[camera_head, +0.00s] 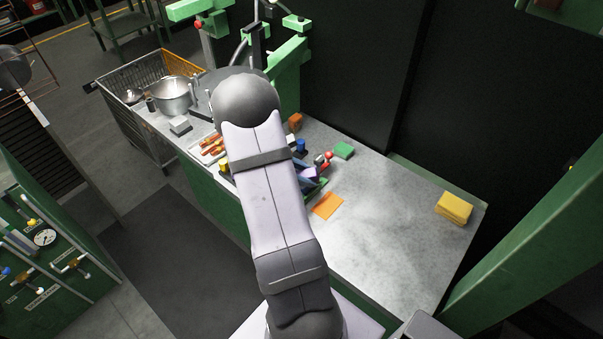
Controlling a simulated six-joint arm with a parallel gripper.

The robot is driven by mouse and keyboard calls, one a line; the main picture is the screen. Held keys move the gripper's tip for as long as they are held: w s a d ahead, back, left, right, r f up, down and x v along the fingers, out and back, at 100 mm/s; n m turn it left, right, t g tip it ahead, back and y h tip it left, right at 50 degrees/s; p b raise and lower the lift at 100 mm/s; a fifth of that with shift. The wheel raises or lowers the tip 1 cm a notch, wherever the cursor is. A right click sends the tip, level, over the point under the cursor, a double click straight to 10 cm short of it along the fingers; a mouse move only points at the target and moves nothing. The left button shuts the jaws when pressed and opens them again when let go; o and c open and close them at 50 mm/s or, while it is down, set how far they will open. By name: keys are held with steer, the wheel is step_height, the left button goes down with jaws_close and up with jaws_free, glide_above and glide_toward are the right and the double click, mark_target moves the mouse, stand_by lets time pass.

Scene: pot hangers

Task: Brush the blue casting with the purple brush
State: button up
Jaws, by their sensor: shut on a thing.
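My arm crosses the middle of the view and hides much of the bench behind it. My gripper does not show, and I cannot see what it holds. Just right of my arm, a small cluster of parts lies on the bench. It has a small purple piece (310,172), which may be part of the purple brush, and a dark blue piece (312,186) below it, which may be part of the blue casting. Both are partly covered and too small to tell for certain. Whether brush and casting touch cannot be seen.
The grey bench (385,235) is clear at right, apart from a yellow sponge stack (454,208).

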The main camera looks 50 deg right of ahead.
steer(key=shift+s, duration=0.1)
steer(key=shift+w+a+p, duration=0.1)
steer(key=shift+w+p, duration=0.35)
steer(key=shift+w, duration=1.9)
steer(key=shift+s, duration=0.2)
steer(key=shift+s+f+b, duration=0.1)
steer(key=shift+s+b, duration=0.55)
steer(key=shift+s, duration=1.6)
steer(key=shift+w+a+f, duration=0.1)
steer(key=shift+w+a, duration=0.2)
steer(key=shift+w, duration=0.35)
steer(key=shift+w+a+f, duration=0.1)
steer(key=shift+w+a, duration=0.2)
steer(key=shift+w, duration=0.3)
steer(key=shift+w+a+f, duration=0.1)
steer(key=shift+w+a, duration=0.2)
steer(key=shift+w, duration=0.3)
steer(key=shift+w+a+f, duration=0.1)
steer(key=shift+w+a, duration=0.2)
steer(key=shift+w, duration=0.25)
steer(key=shift+s, duration=0.2)
